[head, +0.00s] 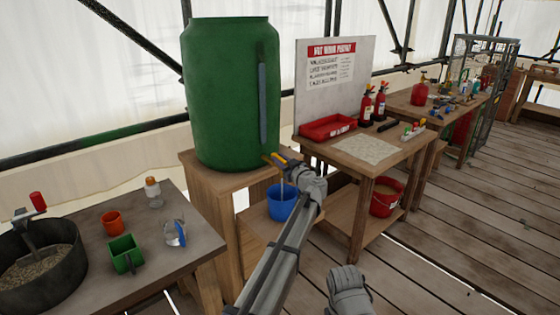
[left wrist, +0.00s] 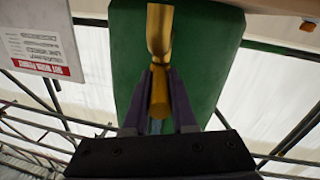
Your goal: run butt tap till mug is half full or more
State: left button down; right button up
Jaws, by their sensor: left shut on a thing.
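The green water butt (head: 230,100) stands on a wooden stand, with a brass tap (head: 269,158) low on its right side. My left gripper (head: 285,165) is at the tap. In the left wrist view its two fingers (left wrist: 159,95) are closed on the golden tap handle (left wrist: 159,35). A thin, pale stream of water (head: 282,188) falls from the tap into a blue mug-like vessel (head: 281,207) on the low shelf below. The vessel is upright; its water level cannot be made out.
The left table (head: 75,235) holds an orange cup (head: 111,222), a green square mug (head: 123,254), a clear jug (head: 174,233) and a dark gravel basin (head: 40,265). The right bench (head: 345,175) holds a red tray (head: 328,127) and extinguishers. A red bucket (head: 386,197) stands beneath.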

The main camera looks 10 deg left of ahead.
pick_arm(q)
jog(key=c, duration=0.7)
grip_release()
jog(key=shift+c, duration=0.2)
jog(key=v, duration=0.7)
jog(key=shift+s+d, duration=0.25)
